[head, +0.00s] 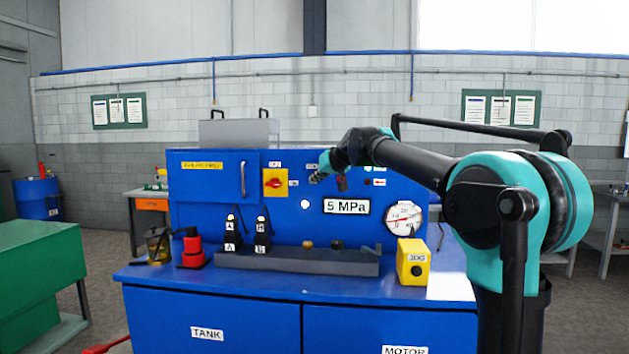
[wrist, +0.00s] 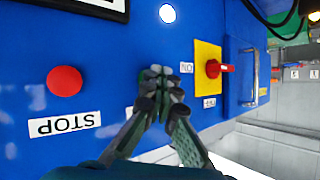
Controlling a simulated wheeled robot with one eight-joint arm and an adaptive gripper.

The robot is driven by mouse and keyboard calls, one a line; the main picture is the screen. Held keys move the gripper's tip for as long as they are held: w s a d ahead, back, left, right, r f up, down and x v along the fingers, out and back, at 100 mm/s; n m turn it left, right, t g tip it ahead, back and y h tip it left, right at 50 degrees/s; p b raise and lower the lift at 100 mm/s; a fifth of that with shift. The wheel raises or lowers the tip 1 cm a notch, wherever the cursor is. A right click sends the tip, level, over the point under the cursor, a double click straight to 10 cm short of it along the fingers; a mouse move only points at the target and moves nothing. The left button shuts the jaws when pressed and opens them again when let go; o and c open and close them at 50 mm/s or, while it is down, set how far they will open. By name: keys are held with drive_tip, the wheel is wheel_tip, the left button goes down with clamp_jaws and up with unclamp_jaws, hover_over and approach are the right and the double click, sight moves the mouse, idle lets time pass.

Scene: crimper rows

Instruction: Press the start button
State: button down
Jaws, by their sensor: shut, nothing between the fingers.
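My gripper (wrist: 160,75) is shut and empty, its fingertips close to the blue panel (wrist: 100,35). In the head view my gripper (head: 322,172) is in front of the upper panel, right of the yellow switch plate. The start button is not clearly visible. A dark green patch and the edge of a white label (wrist: 129,112) show beside the fingers in the wrist view, mostly hidden by them. I cannot tell whether the fingertips touch anything. The red stop button (wrist: 64,81), with an upside-down STOP label (wrist: 64,124), is left of my gripper.
A yellow plate (wrist: 207,55) with a red rotary switch (wrist: 217,69) is right of my gripper in the wrist view. A white lamp (wrist: 167,13) is above.

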drive_tip(key=shift+s, duration=0.95)
drive_tip(key=shift+s, duration=0.1)
drive_tip(key=s, duration=0.4)
drive_tip(key=shift+s+a, duration=0.15)
drive_tip(key=shift+s, duration=0.25)
idle(0.5)
